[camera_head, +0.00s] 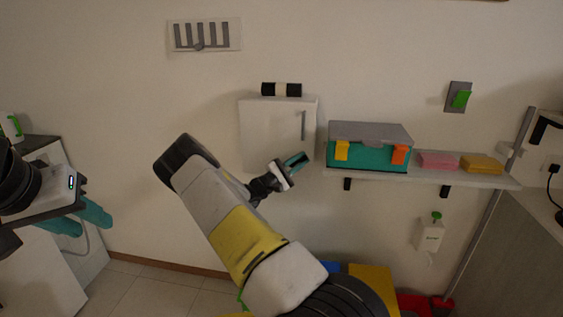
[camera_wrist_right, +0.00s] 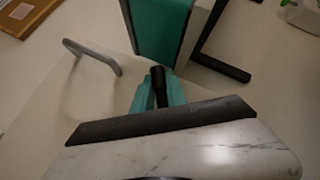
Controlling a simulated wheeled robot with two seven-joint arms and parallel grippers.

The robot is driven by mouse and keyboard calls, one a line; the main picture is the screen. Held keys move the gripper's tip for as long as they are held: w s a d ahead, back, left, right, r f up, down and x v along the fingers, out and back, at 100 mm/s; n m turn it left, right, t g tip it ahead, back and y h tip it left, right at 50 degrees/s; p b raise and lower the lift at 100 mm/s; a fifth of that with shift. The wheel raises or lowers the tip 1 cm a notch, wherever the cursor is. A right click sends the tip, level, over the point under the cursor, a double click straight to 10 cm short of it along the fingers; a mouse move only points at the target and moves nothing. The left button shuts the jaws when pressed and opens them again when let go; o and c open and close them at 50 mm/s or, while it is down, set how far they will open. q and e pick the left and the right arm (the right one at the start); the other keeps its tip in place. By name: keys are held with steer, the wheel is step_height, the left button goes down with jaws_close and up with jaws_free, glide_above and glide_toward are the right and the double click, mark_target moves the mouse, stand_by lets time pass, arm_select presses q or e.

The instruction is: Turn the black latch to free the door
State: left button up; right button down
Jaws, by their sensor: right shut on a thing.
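The white cabinet (camera_head: 265,140) hangs on the wall; its grey bar handle (camera_head: 303,126) is on the right of its door and also shows in the right wrist view (camera_wrist_right: 97,55). My right gripper (camera_head: 298,161) is at the cabinet's lower right side. In the right wrist view, the teal fingers of my right gripper (camera_wrist_right: 159,97) are shut on the black latch (camera_wrist_right: 158,78), whose dark end shows between them. The latch is hidden in the head view. My left gripper (camera_head: 93,226) is empty and open at the far left, its teal fingers apart.
A shelf (camera_head: 440,179) right of the cabinet holds a teal toolbox (camera_head: 370,158), close to my right gripper, plus pink (camera_head: 437,160) and yellow (camera_head: 481,164) packs.

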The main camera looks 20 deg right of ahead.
steer(key=n+t, duration=0.1)
steer(key=n, duration=0.1)
steer(key=n+t+h, duration=0.1)
steer(key=n+t, duration=0.1)
steer(key=a+r+n+t, duration=0.1)
steer(key=n+t, duration=0.1)
steer(key=n, duration=0.1)
steer(key=shift+w+a+h, duration=0.1)
steer(key=shift+w+h, duration=0.25)
steer(key=shift+h, duration=0.05)
steer(key=n+t, duration=0.1)
steer(key=n, duration=0.1)
steer(key=n+t, duration=0.2)
steer(key=n+t+y, duration=0.1)
steer(key=n+t, duration=0.1)
steer(key=shift+w+a+r, duration=0.25)
steer(key=shift+a, duration=0.15)
steer(key=shift+w+a+n+t+y, duration=0.1)
steer(key=shift+a+n+t+y, duration=0.1)
steer(key=shift+n+t+y, duration=0.85)
steer(key=shift+w+a+n+t+y, duration=0.15)
steer(key=shift+n+t+y, duration=0.4)
steer(key=shift+n+t, duration=0.95)
steer(key=shift+a+n+y, duration=0.1)
steer(key=shift+n+y, duration=0.2)
steer(key=shift+n, duration=0.45)
steer(key=c, duration=1.3)
jaws_free()
steer(key=shift+c, duration=0.2)
